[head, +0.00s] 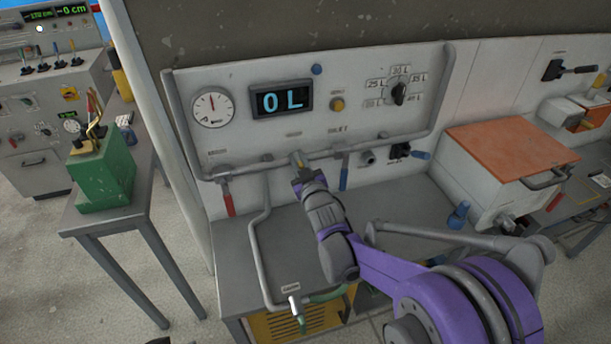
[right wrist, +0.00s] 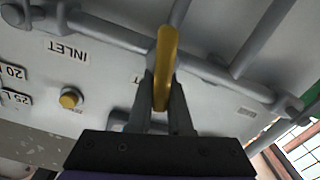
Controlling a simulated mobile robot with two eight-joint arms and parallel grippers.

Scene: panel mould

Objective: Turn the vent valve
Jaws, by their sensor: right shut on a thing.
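In the right wrist view the yellow handle (right wrist: 166,42) stands between the two fingers. My right gripper (head: 303,178) is shut on this handle, and the fingers (right wrist: 162,92) hide part of it. A small label behind the fingers is partly covered; only its last letter, T, reads. My left gripper is not in view.
A red lever (head: 228,198) hangs left of the yellow handle and a blue lever (head: 343,178) hangs to its right, under the INLET label. The display (head: 281,100) reads 0 L. A gauge (head: 213,107) is beside it. A grey bench (head: 400,205) lies below.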

